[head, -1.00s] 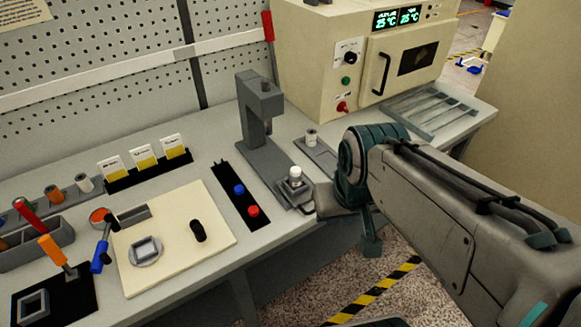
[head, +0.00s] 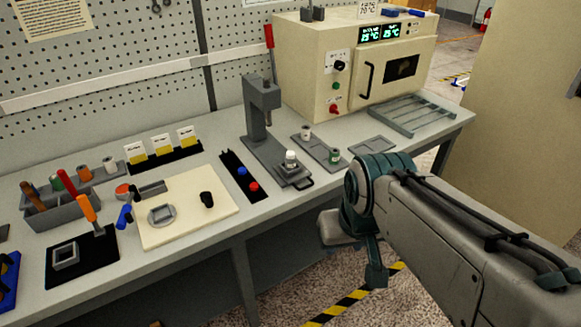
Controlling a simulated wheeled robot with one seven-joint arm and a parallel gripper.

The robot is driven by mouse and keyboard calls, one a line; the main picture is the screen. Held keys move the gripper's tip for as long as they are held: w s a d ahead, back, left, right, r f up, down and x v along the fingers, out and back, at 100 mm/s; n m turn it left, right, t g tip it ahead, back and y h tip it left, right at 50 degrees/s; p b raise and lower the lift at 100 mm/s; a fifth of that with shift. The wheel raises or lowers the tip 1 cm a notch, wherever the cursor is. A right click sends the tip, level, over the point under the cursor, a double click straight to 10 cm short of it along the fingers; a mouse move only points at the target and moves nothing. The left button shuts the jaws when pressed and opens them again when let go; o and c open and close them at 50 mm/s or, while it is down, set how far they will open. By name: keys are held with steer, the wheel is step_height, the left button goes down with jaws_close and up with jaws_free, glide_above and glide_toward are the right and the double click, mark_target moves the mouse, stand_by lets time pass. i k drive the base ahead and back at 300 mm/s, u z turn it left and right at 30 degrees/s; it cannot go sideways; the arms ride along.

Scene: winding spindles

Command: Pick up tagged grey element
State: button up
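No tag can be made out on any grey part, so I cannot tell which is the tagged grey element. Another grey square frame (head: 66,256) lies on the black mat at the lower left. Several small spools stand about: a white-topped one (head: 291,160) at the foot of the grey press, a white one (head: 306,132) and a green one (head: 334,156) on a grey tray. My arm bends at the right, over the bench's front edge. My gripper's fingers do not show.
The grey press (head: 262,105) stands mid-bench, beside a black strip (head: 234,165) with a blue and a red button. A cream oven (head: 300,80) and a grey rack (head: 420,113) stand at the back right. A tool holder (head: 55,211) fills the left. Floor space is open in front.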

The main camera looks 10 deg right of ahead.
mark_target(289, 165)
steer(key=z, duration=0.05)
steer(key=i, duration=1.05)
steer(key=u, duration=0.25)
